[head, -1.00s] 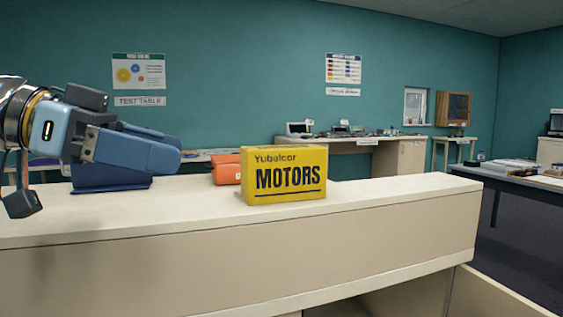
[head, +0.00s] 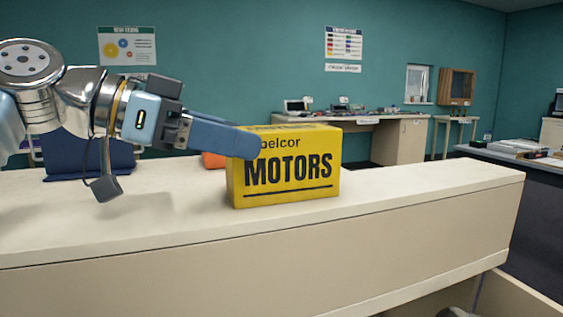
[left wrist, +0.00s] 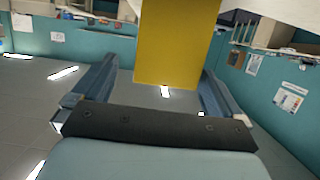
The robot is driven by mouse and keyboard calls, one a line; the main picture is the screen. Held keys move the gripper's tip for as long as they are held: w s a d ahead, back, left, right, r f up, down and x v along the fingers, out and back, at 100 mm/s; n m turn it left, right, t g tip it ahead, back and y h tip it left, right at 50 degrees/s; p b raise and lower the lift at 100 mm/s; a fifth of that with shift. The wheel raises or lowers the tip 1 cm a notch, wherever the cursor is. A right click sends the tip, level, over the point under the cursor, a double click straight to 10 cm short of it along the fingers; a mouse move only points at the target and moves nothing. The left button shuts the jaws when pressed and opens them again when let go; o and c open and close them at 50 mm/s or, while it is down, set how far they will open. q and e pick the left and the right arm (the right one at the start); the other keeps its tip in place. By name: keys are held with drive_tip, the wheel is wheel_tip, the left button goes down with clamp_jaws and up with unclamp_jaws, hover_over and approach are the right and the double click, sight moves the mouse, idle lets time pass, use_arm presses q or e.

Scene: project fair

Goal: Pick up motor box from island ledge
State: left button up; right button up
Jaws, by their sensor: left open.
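The yellow motor box (head: 288,172), marked MOTORS in black, stands upright on the cream island ledge (head: 420,200) in the head view. My left gripper (head: 240,142) comes in from the left at the height of the box's upper part. Its near finger overlaps the box's upper left corner and hides the start of the brand name. In the left wrist view the box (left wrist: 176,40) lies between the two open fingers of the left gripper (left wrist: 158,85), with a gap on each side. My right gripper is not in view.
An orange object (head: 213,160) sits behind the box, and a dark blue bin (head: 75,158) stands on the ledge behind my left arm. The ledge right of the box is clear. Desks with equipment (head: 400,140) stand along the far wall.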

sight(282, 162)
use_arm(q)
drive_tip(key=x, duration=0.5)
drive_tip(key=shift+w+d+r, duration=0.1)
drive_tip(key=shift+w+r, duration=0.05)
drive_tip(key=shift+w, duration=0.15)
drive_tip(key=c, duration=1.4)
drive_tip(key=shift+r+p, duration=0.1)
drive_tip(key=shift+p, duration=0.2)
drive_tip(key=shift+c, duration=0.3)
drive_tip(key=shift+r, duration=0.1)
